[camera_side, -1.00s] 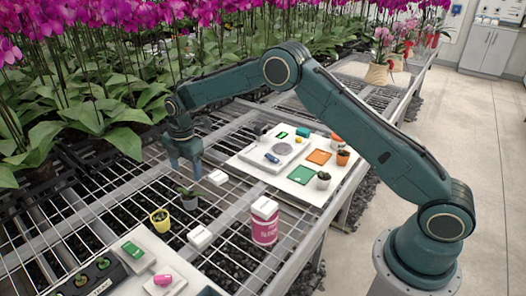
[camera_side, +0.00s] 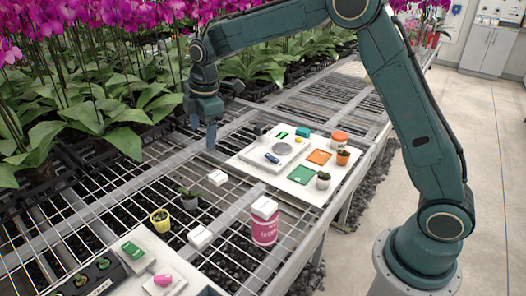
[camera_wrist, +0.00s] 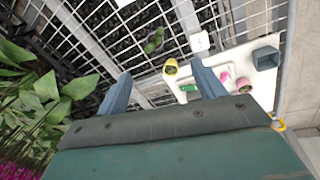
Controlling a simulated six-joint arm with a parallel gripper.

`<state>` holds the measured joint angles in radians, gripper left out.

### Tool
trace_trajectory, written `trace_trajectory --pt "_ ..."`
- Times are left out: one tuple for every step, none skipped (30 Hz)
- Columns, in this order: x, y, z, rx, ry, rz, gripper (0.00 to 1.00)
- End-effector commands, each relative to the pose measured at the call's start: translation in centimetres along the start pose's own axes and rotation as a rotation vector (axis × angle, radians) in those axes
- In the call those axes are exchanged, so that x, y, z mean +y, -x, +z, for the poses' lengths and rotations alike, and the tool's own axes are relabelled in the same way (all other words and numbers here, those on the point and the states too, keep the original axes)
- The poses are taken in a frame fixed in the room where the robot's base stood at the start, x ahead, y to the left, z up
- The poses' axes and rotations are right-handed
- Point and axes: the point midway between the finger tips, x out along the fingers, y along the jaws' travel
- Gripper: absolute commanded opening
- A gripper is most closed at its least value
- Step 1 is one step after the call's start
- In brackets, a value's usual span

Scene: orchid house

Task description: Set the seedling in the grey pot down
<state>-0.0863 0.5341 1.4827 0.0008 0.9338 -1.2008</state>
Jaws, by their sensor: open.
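A seedling in a greyish pot (camera_side: 189,202) stands on the wire bench, beside the yellow pot (camera_side: 160,221). The wrist view shows this seedling's dark green leaves (camera_wrist: 153,41) from above, with its pot mostly hidden. Another small plant in a grey pot (camera_side: 323,182) stands on the white board at the right, next to the green square. My gripper (camera_side: 203,138) is open and empty, pointing down above the bench, behind the greyish pot and apart from it. Its two fingers also show spread in the wrist view (camera_wrist: 161,75).
White blocks (camera_side: 217,177) (camera_side: 200,238) and a pink tub (camera_side: 264,228) stand near the pots. The white board (camera_side: 257,168) holds a scale, coloured squares and small pots. Orchids (camera_side: 90,90) crowd the back left.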

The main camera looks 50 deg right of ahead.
Motion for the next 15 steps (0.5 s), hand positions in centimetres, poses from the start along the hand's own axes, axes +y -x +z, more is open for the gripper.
trace_trajectory --pt "-0.7 1.6 0.5 0.005 -0.04 0.013 0.69" --pt "-1.1 2.4 0.7 0.007 -0.066 0.019 0.69" --pt "-1.7 3.4 1.1 0.01 -0.1 0.026 0.69" --pt "-2.2 4.2 1.3 0.012 -0.125 0.031 0.69" --pt "-2.7 4.9 1.6 0.015 -0.15 0.036 0.69" --pt "-3.3 5.8 2.0 0.018 -0.183 0.044 0.69" --pt "-3.8 6.5 2.2 0.021 -0.209 0.049 0.69" --pt "-4.3 7.1 2.5 0.024 -0.235 0.053 0.69" --pt "-5.1 8.0 2.9 0.028 -0.268 0.06 0.69" --pt "-5.6 8.6 3.2 0.032 -0.294 0.066 0.69" --pt "-6.2 9.2 3.5 0.035 -0.318 0.071 0.69" --pt "-6.9 9.9 3.9 0.039 -0.352 0.077 0.69" --pt "-7.5 10.5 4.2 0.043 -0.377 0.083 0.69" --pt "-8.1 11.0 4.5 0.047 -0.403 0.087 0.69" --pt "-8.9 11.7 4.9 0.052 -0.436 0.094 0.69"
